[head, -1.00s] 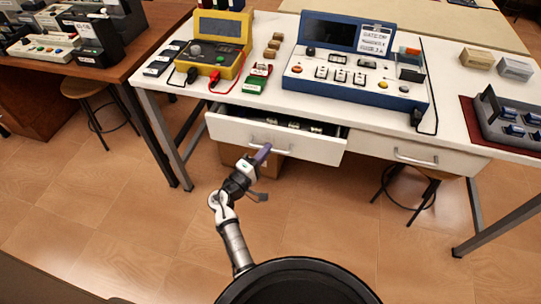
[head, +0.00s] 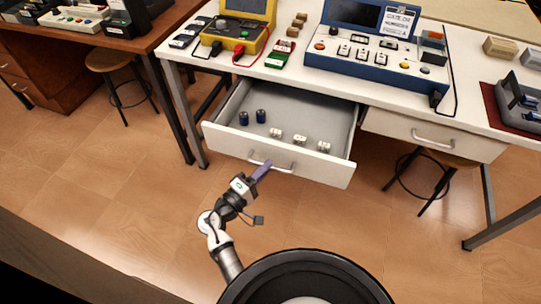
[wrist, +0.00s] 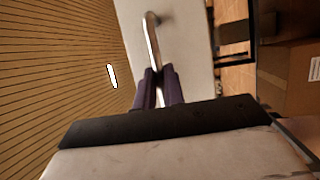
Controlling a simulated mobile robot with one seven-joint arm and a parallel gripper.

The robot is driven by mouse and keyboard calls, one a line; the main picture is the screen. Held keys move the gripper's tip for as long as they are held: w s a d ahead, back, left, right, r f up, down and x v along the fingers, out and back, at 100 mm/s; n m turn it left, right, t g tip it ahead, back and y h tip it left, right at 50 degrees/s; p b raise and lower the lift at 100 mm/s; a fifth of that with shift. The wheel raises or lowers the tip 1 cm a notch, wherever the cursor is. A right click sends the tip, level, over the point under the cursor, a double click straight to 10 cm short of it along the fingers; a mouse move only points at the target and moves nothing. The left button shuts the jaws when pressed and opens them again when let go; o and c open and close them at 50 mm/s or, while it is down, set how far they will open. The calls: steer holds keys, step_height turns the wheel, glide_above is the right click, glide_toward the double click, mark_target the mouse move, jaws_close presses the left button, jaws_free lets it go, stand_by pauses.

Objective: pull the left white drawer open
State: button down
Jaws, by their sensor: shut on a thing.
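The left white drawer (head: 315,168) stands well out from under the white table in the head view.
The right white drawer (head: 430,133) is shut. A yellow device (head: 240,32) and a blue console (head: 375,50) stand on the table. Stools (head: 110,60) stand at the left and under the right drawer. The floor in front is open.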

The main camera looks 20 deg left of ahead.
steer(key=shift+s, duration=1.35)
steer(key=c, duration=1.5)
jaws_free()
steer(key=b+v, duration=0.3)
steer(key=v, duration=1)
steer(key=shift+s+a, duration=0.2)
steer(key=shift+s, duration=0.15)
